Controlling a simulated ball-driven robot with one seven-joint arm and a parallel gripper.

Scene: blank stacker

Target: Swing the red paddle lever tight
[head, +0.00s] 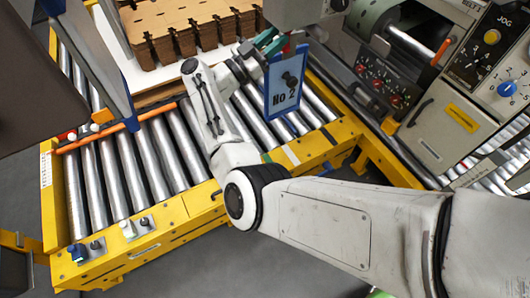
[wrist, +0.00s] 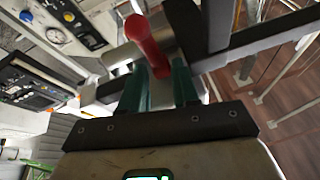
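The red paddle lever (wrist: 147,46) shows in the wrist view, its rounded end up and to the left. Its lower end reaches the space between the two green fingers of my gripper (wrist: 160,72). The fingers stand apart, one on each side of that end; I cannot tell whether either touches it. In the head view my gripper (head: 268,42) is at the top middle, behind the upper part of a blue "No 2" sign. The lever is not clearly visible there.
The blue sign (head: 283,88) hangs close to my gripper. Brown slotted blanks (head: 180,28) are stacked behind, to the left. A yellow-framed roller conveyor (head: 170,238) runs below. Control panels (head: 480,75) stand at right. Dark metal bars (wrist: 265,38) lie right of the lever.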

